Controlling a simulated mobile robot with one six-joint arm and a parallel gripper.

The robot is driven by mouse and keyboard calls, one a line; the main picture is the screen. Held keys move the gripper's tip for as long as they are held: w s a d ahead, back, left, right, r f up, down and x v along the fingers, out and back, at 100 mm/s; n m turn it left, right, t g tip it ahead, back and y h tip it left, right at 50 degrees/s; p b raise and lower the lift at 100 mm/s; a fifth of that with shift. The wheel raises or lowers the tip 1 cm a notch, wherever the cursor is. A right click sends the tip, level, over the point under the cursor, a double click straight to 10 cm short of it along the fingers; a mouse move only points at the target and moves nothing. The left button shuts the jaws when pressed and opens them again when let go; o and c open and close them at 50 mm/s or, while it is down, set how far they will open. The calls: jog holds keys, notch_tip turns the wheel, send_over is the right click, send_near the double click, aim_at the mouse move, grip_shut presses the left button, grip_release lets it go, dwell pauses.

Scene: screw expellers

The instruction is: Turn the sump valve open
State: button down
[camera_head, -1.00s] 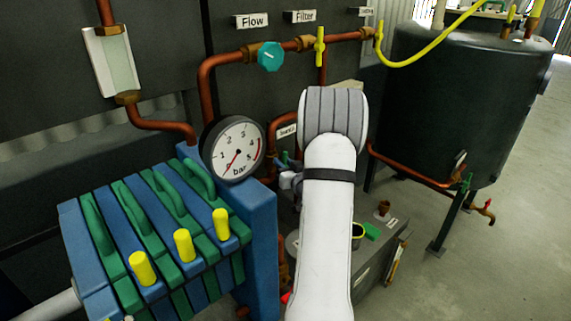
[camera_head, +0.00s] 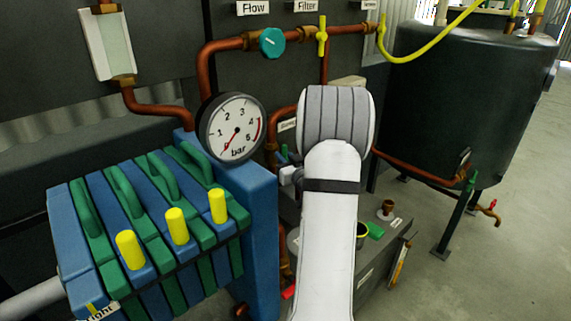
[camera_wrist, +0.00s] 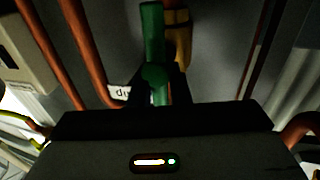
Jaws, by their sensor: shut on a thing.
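The sump valve has a green handle (camera_wrist: 153,40) and a brass body (camera_wrist: 179,40), at the top middle of the wrist view. A label reading "Sump", upside down and partly covered, is beside it. My gripper (camera_wrist: 162,90) is shut on the green handle, its dark fingers on either side of the lower part. In the head view my white arm hides most of the gripper and valve. Only a bit of green handle (camera_head: 284,153) and the grey gripper side (camera_head: 290,176) show left of my arm, below the Sump label (camera_head: 287,125).
A pressure gauge (camera_head: 231,128) and a blue and green filter press (camera_head: 150,215) stand close on the left. Copper pipes (camera_head: 206,75) run along the dark panel. A grey box (camera_head: 375,250) lies below my arm.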

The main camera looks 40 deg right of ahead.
jog(key=shift+f, duration=0.15)
jog(key=c, duration=1.5)
grip_release()
jog(key=shift+o, duration=0.2)
jog(key=s+a, duration=0.1)
jog(key=s, duration=0.6)
jog(key=shift+s+a+f, duration=0.15)
jog(key=shift+s+a, duration=0.05)
jog(key=shift+s, duration=0.15)
